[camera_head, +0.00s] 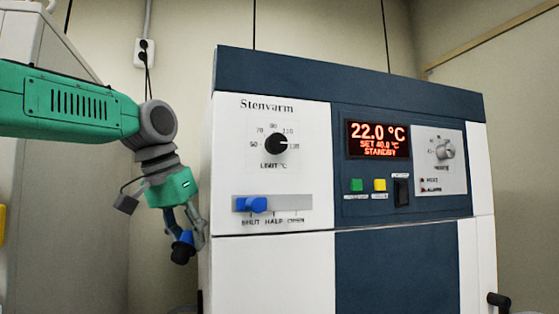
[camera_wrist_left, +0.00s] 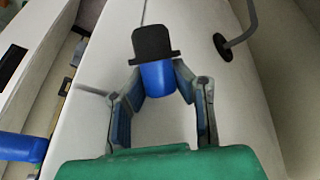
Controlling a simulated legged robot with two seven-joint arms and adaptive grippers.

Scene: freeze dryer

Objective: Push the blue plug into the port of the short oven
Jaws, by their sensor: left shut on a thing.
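My left gripper (camera_head: 187,232) hangs beside the left side of the oven (camera_head: 270,180), which is white with dark blue panels and marked "Stenvarm". The gripper is shut on the blue plug (camera_head: 186,238), which has a black end pointing down. In the left wrist view, the blue plug (camera_wrist_left: 157,78) sits between the fingers (camera_wrist_left: 157,92), with its black flanged end pointing away from my wrist, over a white surface. A black round fitting (camera_wrist_left: 223,46) with a grey rod or cable shows to its right. I cannot tell which feature is the port. My right gripper is not in view.
The oven front has a blue slider knob (camera_head: 252,204) near "SHUT", a dial (camera_head: 276,144) and a lit display (camera_head: 377,139) reading 22.0 °C. A wall socket (camera_head: 144,52) is behind my arm. A pale cabinet (camera_head: 70,200) stands at the left.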

